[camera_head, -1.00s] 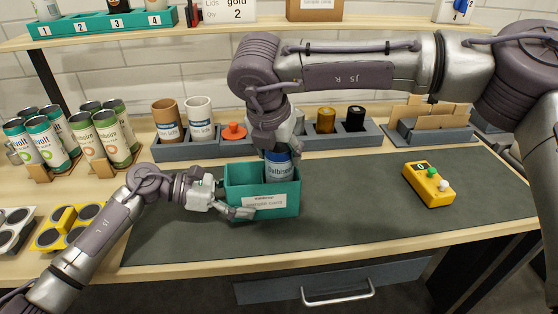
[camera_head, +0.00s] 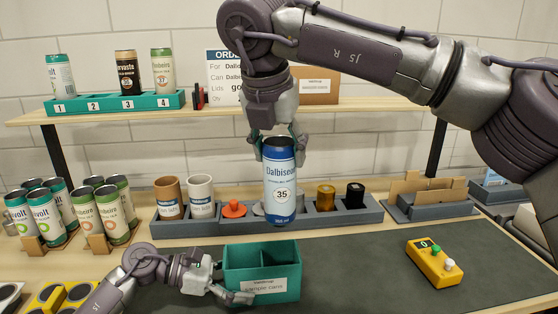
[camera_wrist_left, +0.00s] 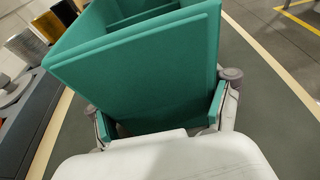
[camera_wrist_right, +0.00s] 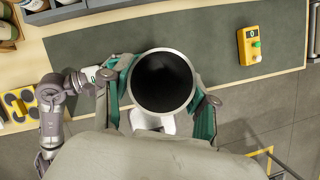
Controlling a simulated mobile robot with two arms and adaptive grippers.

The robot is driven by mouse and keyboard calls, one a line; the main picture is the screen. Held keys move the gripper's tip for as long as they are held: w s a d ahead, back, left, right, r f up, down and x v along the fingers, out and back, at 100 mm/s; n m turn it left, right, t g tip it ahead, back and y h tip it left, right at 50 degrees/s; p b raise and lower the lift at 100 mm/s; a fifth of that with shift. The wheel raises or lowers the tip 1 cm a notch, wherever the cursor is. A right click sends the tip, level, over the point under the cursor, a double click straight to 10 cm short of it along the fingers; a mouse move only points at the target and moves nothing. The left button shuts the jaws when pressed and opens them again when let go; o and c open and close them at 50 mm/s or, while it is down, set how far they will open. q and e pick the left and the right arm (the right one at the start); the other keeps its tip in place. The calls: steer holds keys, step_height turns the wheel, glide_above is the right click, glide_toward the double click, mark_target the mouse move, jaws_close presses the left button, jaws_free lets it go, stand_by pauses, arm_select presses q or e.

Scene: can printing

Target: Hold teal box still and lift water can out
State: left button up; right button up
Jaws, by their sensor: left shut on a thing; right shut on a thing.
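The teal box (camera_head: 271,291), labelled "sample cans", stands on the dark mat. My left gripper (camera_head: 236,294) is shut on the box's left end; the left wrist view shows its fingers on both sides of the teal wall (camera_wrist_left: 150,75). My right gripper (camera_head: 279,145) is shut on the top of the blue and white water can (camera_head: 281,185), labelled "Dalbiseom". The can hangs upright above the box, clear of its rim. In the right wrist view, the can's dark open top (camera_wrist_right: 163,82) sits between the fingers. The box's visible compartments look empty.
A grey rack (camera_head: 175,229) with tubes, an orange knob (camera_head: 234,209) and gold and black rolls stands behind the box. A yellow button box (camera_head: 432,263) sits on the mat at right. Cans stand at left and on the shelf (camera_head: 115,103). The mat between box and button box is clear.

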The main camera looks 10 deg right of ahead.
arm_select(q)
steer(key=shift+f, duration=0.1)
steer(key=o, duration=0.8)
